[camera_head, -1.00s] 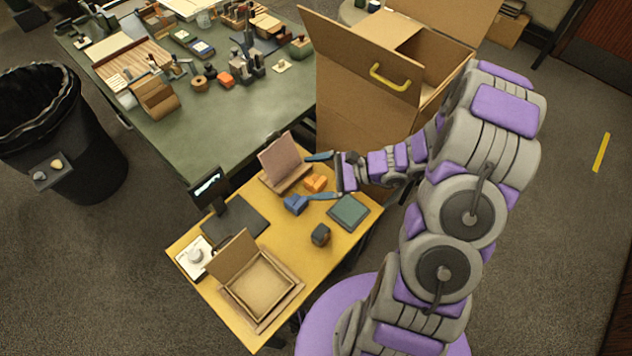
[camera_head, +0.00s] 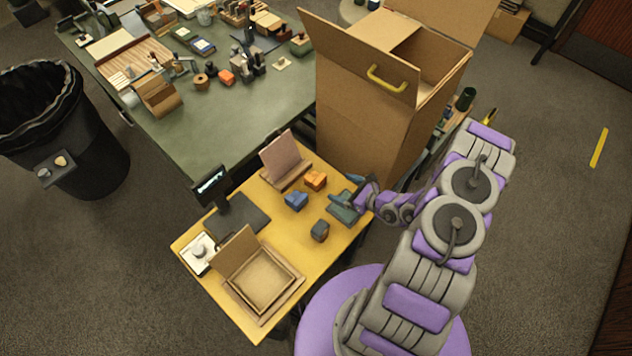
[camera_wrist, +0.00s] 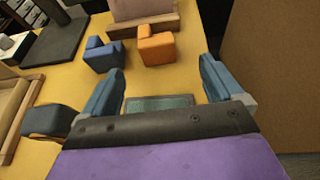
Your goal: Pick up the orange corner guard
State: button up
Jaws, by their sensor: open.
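The orange corner guard (camera_head: 316,180) sits on the yellow table, in front of the brown upright stand. In the wrist view the orange corner guard (camera_wrist: 155,46) is ahead of my gripper (camera_wrist: 160,82), roughly centred between the fingers and beyond their tips. A blue corner guard (camera_head: 296,201) sits just to its left and nearer, and it also shows in the wrist view (camera_wrist: 103,54). My gripper (camera_head: 351,190) is open and empty, to the right of the orange piece, over the green pad (camera_head: 338,213). The fingers do not touch the orange piece.
The brown stand (camera_head: 285,160) is close behind the orange piece. A dark grey block (camera_head: 320,231) stands nearer the front edge. A scale (camera_head: 242,216) and a shallow cardboard box (camera_head: 258,284) are to the left. A tall cardboard carton (camera_head: 352,130) stands beyond the table's right side.

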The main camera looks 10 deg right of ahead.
aim_at(323, 180)
jog(key=b+x, duration=0.1)
jog(key=x, duration=0.7)
jog(key=shift+w+a, duration=0.15)
jog(key=shift+a, duration=0.05)
jog(key=shift+a+b+x, duration=0.25)
jog(key=shift+b+x, duration=0.1)
jog(key=shift+x, duration=2.2)
jog(key=shift+c, duration=0.3)
jog(key=c, duration=1)
jog(key=shift+o, duration=0.2)
jog(key=shift+r, duration=0.1)
